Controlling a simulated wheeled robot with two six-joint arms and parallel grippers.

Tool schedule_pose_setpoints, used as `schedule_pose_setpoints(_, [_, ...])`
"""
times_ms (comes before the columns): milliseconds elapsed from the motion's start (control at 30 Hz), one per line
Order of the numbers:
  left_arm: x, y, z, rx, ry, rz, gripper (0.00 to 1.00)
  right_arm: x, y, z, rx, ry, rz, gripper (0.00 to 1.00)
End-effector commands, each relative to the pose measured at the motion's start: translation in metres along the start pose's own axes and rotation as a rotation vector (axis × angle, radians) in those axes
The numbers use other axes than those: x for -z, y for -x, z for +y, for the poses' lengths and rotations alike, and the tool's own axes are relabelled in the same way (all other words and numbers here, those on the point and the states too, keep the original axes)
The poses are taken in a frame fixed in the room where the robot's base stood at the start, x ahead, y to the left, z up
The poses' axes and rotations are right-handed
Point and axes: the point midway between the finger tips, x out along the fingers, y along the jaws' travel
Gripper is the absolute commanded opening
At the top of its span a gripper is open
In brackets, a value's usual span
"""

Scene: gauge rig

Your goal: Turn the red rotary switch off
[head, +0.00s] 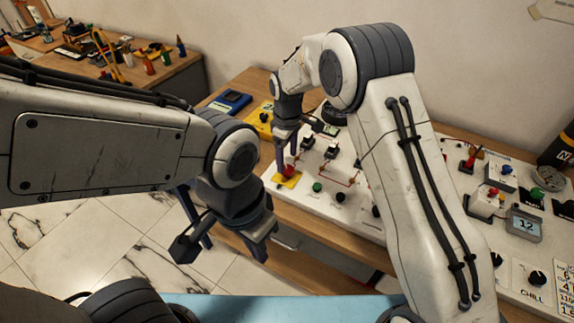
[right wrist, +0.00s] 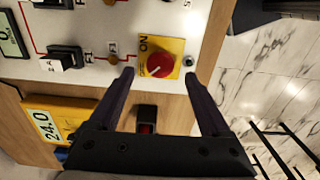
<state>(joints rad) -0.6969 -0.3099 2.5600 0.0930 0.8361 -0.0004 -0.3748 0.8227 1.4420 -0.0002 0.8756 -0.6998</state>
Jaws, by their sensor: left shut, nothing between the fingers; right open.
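The red rotary switch (right wrist: 160,65) is a round red knob on a yellow plate (right wrist: 176,46) marked ON, near the edge of the white panel. A pale mark on the knob points toward its lower left in the right wrist view. In the head view the knob (head: 289,170) sits just below my right gripper (head: 287,153). My right gripper (right wrist: 158,75) is open, its two dark fingers on either side of the knob, with nothing held; contact cannot be told. My left gripper (head: 258,248) is shut and empty, over the floor in front of the bench.
The panel (head: 320,205) also carries a green button (head: 317,187), black switches (head: 307,143) and red lines. A yellow meter (right wrist: 57,119) lies beside it on the wooden bench. A grey display (head: 526,225) and several other controls stand to the right.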

Motion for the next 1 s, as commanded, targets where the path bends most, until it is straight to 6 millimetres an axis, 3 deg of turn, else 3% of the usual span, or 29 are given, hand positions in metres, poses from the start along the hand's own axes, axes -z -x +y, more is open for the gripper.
schedule_pose_setpoints(200, [-0.001,-0.011,-0.001,0.000,0.000,0.000,0.00,0.001,0.043,0.001,-0.003,0.001,0.004,0.82])
schedule_pose_setpoints(400, [-0.001,-0.013,-0.001,0.000,0.000,0.000,0.00,0.001,0.065,0.000,-0.002,0.001,0.002,0.82])
schedule_pose_setpoints(1000, [-0.001,-0.013,-0.001,0.000,0.000,0.000,0.00,-0.001,0.073,-0.006,-0.001,-0.006,0.004,0.82])
